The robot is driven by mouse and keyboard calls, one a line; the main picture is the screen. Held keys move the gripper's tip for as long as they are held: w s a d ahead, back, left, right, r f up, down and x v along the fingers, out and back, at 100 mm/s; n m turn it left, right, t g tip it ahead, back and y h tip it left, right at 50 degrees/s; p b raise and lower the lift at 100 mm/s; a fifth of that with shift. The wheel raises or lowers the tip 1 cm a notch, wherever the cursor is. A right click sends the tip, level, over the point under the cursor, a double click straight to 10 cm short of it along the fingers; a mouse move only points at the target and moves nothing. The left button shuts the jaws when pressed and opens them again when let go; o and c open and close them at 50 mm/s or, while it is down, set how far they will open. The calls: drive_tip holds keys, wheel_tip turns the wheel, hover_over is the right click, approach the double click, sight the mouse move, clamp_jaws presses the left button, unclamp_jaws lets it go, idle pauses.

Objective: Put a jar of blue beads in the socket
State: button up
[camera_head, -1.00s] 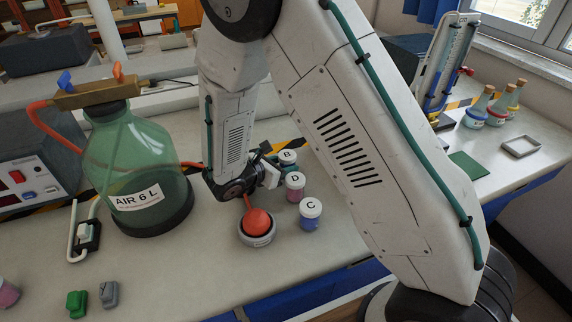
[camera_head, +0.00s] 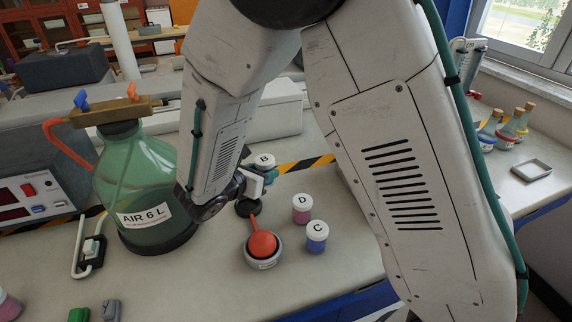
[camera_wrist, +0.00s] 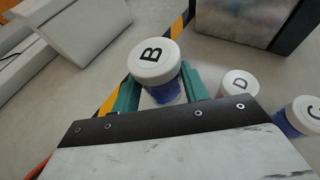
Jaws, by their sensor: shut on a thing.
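Jar B (camera_head: 265,159), white-lidded, is in my gripper (camera_head: 260,178). In the wrist view, jar B (camera_wrist: 154,62) stands between my two green fingers (camera_wrist: 160,92), with blue content below the lid; it looks raised above the bench. Jar D (camera_head: 302,209), with pink content, and jar C (camera_head: 317,237), with blue content, stand on the bench to the right. A dark round piece (camera_head: 248,207) lies below my gripper; I cannot tell if it is the socket.
A green bottle marked AIR 6 L (camera_head: 140,180) stands close on the left. Corked flasks (camera_head: 507,130) and a grey tray (camera_head: 531,170) are at the far right.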

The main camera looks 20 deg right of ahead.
drive_tip(key=shift+a+f+n+t+y, duration=0.45)
drive_tip(key=shift+a+f, duration=0.45)
drive_tip(key=shift+f, duration=0.3)
drive_tip(key=shift+a+f+n+t+y, duration=0.4)
drive_tip(key=shift+a+f, duration=0.5)
drive_tip(key=shift+f, duration=0.25)
drive_tip(key=shift+a+f+n+t+y, duration=0.4)
drive_tip(key=shift+a+f, duration=0.5)
drive_tip(key=shift+f, duration=0.3)
drive_tip(key=shift+f, duration=0.4)
drive_tip(key=o, duration=1.1)
drive_tip(key=shift+s, duration=0.1)
